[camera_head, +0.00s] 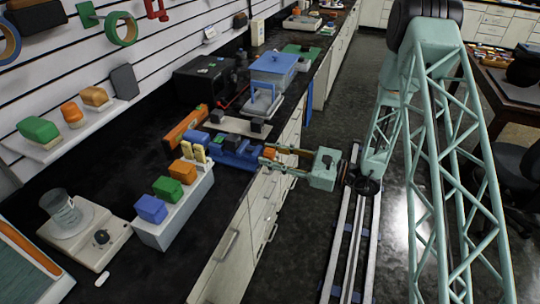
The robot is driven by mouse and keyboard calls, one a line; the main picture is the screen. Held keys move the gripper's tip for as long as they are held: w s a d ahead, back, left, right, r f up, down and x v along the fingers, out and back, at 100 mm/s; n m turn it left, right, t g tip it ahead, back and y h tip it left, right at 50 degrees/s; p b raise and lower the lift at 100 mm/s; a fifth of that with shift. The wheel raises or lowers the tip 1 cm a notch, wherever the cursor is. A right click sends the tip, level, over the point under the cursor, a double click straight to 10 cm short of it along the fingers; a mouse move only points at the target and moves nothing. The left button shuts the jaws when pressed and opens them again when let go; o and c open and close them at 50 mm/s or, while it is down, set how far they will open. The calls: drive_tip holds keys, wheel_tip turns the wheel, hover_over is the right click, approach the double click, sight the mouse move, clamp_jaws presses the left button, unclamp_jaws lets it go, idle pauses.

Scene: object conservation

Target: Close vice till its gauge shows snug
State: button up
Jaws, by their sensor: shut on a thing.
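The blue vice (236,151) sits on the dark bench near its front edge. An orange part (270,153) is at its right end. My gripper (273,155) reaches in from the right, level with the vice, and is shut on that orange part. The vice's gauge is too small to make out in this view, and I cannot tell how far apart the jaws are.
A white block rack (167,229) with blue, green and orange blocks stands just in front of the vice. A balance with a beaker (64,212) is at the lower left. A blue-lidded box (273,68) stands behind. The aisle floor to the right holds my rail.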

drive_tip(key=shift+m, duration=0.3)
drive_tip(key=shift+m+p, duration=0.4)
drive_tip(key=shift+p, duration=0.1)
drive_tip(key=o, duration=0.9)
drive_tip(key=shift+d, duration=0.2)
drive_tip(key=shift+v, duration=5.85)
drive_tip(key=shift+s, duration=0.1)
